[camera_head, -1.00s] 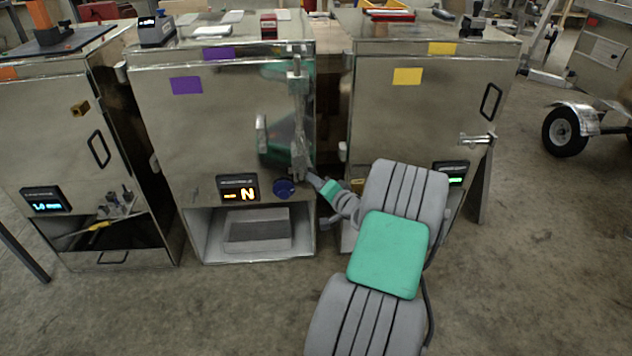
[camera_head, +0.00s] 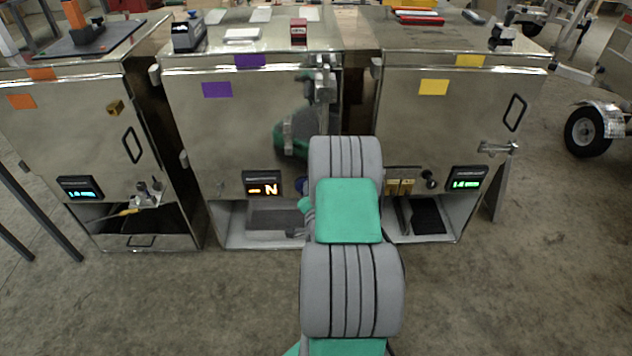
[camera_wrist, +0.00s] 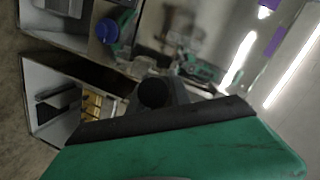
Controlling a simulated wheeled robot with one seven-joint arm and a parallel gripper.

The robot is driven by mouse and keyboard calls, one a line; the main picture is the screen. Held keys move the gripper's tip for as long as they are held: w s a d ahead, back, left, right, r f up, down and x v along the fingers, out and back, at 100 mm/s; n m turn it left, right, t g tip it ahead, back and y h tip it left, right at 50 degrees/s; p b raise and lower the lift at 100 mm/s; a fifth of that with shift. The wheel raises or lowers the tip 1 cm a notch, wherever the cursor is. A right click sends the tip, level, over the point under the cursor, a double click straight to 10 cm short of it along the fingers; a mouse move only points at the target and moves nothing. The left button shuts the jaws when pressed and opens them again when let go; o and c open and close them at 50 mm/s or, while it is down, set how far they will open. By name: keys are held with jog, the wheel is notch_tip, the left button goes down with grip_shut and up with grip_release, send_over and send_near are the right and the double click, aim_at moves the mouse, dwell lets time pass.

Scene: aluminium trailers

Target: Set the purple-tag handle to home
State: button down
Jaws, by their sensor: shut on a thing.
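The purple-tag cabinet (camera_head: 235,130) stands in the middle, with two purple tags (camera_head: 217,90) and an orange display (camera_head: 262,189) reading "- N". Its metal handle (camera_head: 324,88) runs upright along the right edge of the door; my arm hides its lower part. In the head view my gripper is behind my arm, with a green reflection in the door. In the wrist view a dark part of my gripper (camera_wrist: 155,93) shows above its green housing; its fingertips are not clear. It is shut at the handle. A blue knob (camera_wrist: 108,30) is nearby.
The orange-tag cabinet (camera_head: 70,135) stands at left and the yellow-tag cabinet (camera_head: 430,125) at right, with yellow switches (camera_head: 400,187) and a side handle (camera_head: 497,148). Open bays line the bottoms. The floor in front is clear. A trailer wheel (camera_head: 587,131) is at far right.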

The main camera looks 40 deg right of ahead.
jog(key=c, duration=1.2)
grip_release()
jog(key=shift+a, duration=0.1)
jog(key=b+v, duration=0.2)
jog(key=v, duration=0.5)
jog(key=shift+s+a+r+b, duration=0.15)
jog(key=shift+s+a+b, duration=0.1)
jog(key=shift+s+b, duration=0.05)
jog(key=shift+c, duration=0.4)
